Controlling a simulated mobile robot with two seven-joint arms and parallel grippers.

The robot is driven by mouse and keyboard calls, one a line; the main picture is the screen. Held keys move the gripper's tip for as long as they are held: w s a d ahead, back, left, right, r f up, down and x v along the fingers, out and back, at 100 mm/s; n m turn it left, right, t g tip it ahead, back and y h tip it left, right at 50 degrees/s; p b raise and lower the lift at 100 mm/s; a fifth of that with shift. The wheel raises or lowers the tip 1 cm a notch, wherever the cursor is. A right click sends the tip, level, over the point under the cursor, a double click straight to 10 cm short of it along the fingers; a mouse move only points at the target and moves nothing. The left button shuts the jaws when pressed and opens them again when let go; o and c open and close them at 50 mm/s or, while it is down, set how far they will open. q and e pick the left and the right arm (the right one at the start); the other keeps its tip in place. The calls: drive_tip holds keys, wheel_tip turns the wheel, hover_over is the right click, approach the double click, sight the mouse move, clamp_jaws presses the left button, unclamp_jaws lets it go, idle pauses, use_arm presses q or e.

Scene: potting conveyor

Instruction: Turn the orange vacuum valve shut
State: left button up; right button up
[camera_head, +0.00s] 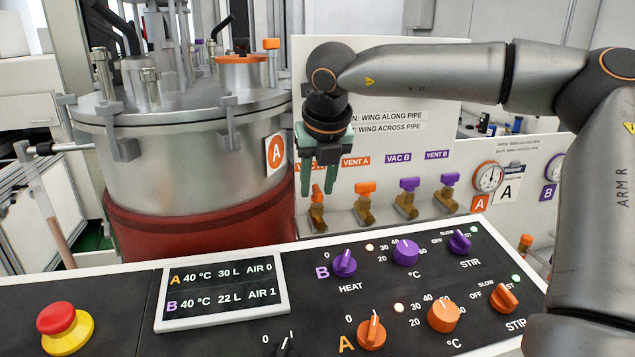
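An orange-winged brass valve (317,212) is leftmost in the row of valves on the white panel. Its label is mostly hidden behind my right gripper; the neighbouring labels read VENT A, VAC B and VENT B. The orange wing looks narrow and upright, but the gripper partly covers it. My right gripper (318,191) points down at this valve, its green fingers apart with the tips on either side of the wing. A gap seems to show between fingers and wing; contact cannot be made out. My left gripper is not in view.
An orange-winged VENT A valve (365,203) stands close to the right, then purple-winged VAC B (407,198) and VENT B (447,194) valves. A steel vessel (190,160) is at left. A control console (220,262) with knobs and a red stop button (62,322) lies in front.

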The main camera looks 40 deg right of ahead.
clamp_jaws()
